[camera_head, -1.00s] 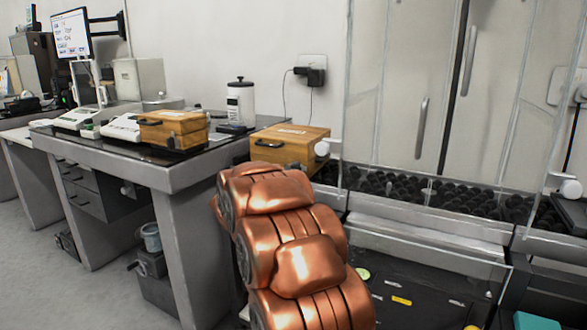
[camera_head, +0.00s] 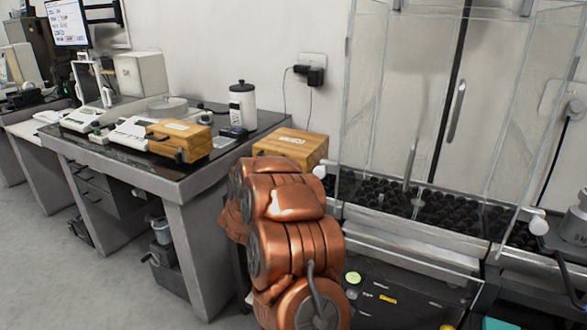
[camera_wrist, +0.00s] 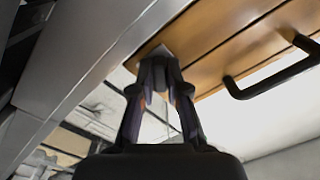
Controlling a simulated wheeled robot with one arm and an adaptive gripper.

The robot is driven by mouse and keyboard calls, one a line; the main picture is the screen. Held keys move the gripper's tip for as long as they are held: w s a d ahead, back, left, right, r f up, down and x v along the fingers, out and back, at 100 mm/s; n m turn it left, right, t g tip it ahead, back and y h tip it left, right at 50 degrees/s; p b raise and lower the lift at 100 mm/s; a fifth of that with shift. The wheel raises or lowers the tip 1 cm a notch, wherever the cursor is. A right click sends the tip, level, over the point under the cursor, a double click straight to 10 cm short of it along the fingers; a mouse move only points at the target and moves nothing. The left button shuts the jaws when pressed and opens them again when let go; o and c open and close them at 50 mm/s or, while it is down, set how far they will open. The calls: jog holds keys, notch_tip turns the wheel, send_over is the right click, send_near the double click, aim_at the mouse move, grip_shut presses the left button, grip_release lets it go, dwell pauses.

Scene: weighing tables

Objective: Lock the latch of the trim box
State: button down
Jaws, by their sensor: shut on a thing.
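A light wooden box (camera_head: 291,146) stands right of the weighing table in the head view, its lower front hidden behind my copper arm. The wrist view shows a wooden box wall (camera_wrist: 215,40) close up, with a black handle (camera_wrist: 270,80) and a small metal latch (camera_wrist: 156,54). My gripper (camera_wrist: 162,84) is at this latch, its two dark fingers close together, shut on the latch. The exact contact is hard to make out. My gripper is hidden behind my arm in the head view. I cannot read a label naming the trim box.
A second wooden box (camera_head: 180,141) with a dark handle sits on the left table (camera_head: 190,178), near balances and a white canister (camera_head: 242,106). A clear-walled enclosure (camera_head: 400,215) with dark round items stands to the right of my arm. Grey floor is free at lower left.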

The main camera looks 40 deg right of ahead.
jog(key=n+p, duration=0.7)
jog(key=p, duration=0.3)
jog(key=shift+r, duration=0.15)
jog(key=shift+n+p, duration=0.4)
jog(key=c, duration=1.2)
grip_release()
jog(key=shift+o, duration=0.2)
jog(key=shift+a, duration=0.1)
jog(key=v, duration=1.2)
